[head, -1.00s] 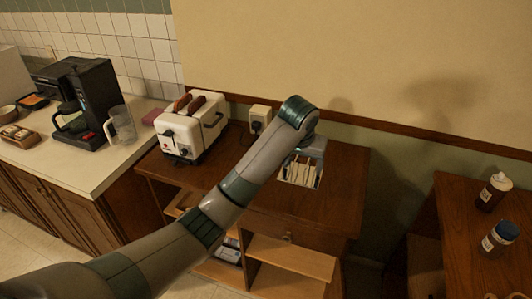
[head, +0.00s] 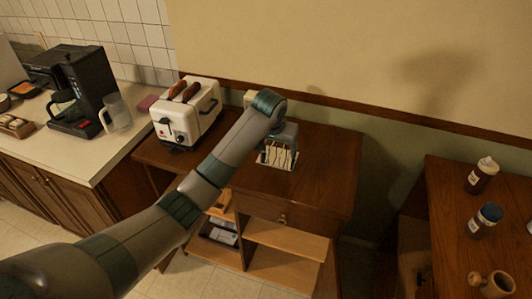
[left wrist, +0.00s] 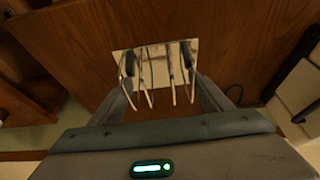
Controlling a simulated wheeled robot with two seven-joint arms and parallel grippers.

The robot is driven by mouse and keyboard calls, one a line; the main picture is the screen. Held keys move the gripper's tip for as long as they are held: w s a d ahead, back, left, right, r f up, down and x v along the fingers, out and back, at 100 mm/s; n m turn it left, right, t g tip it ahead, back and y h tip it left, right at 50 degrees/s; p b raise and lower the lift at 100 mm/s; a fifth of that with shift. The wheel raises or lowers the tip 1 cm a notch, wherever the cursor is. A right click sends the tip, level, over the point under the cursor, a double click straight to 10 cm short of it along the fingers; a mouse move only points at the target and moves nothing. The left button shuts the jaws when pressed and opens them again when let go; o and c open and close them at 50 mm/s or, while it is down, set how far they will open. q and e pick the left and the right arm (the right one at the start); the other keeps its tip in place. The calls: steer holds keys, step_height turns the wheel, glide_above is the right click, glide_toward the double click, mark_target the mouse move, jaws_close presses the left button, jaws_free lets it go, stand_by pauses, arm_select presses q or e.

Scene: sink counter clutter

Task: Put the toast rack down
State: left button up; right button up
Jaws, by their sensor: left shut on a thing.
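The toast rack (head: 276,156) is a pale plate with several upright thin wire bars. It is over the brown wooden cabinet top (head: 325,165), to the right of the toaster. My left gripper (head: 282,138) comes down from above and is shut on the rack. In the left wrist view, the two fingers (left wrist: 157,62) sit at either side of the wire bars of the rack (left wrist: 150,82), with wood all around the plate. Whether the plate touches the wood or hangs just above it I cannot tell. My right gripper is not in view.
A white toaster (head: 185,115) with brown slices stands to the left on the same cabinet. Bare wood lies right of the rack. A coffee maker (head: 85,95) and glass jug (head: 115,112) are on the counter. Bottles (head: 482,176) stand on another table at right.

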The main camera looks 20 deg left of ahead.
mark_target(267, 150)
arm_select(q)
steer(key=a, duration=0.1)
steer(key=w+a+f+p, duration=0.1)
steer(key=a+f, duration=0.1)
steer(key=shift+w+a+f, duration=0.15)
steer(key=shift+w+a, duration=0.25)
steer(key=shift+w+a+f, duration=0.2)
steer(key=shift+a+f, duration=0.1)
steer(key=shift+p, duration=0.3)
steer(key=shift+f, duration=0.3)
step_height(267, 150, down, 3)
steer(key=shift+r+p, duration=0.1)
steer(key=shift+p, duration=0.85)
steer(key=shift+f, duration=0.3)
steer(key=shift+f, duration=0.15)
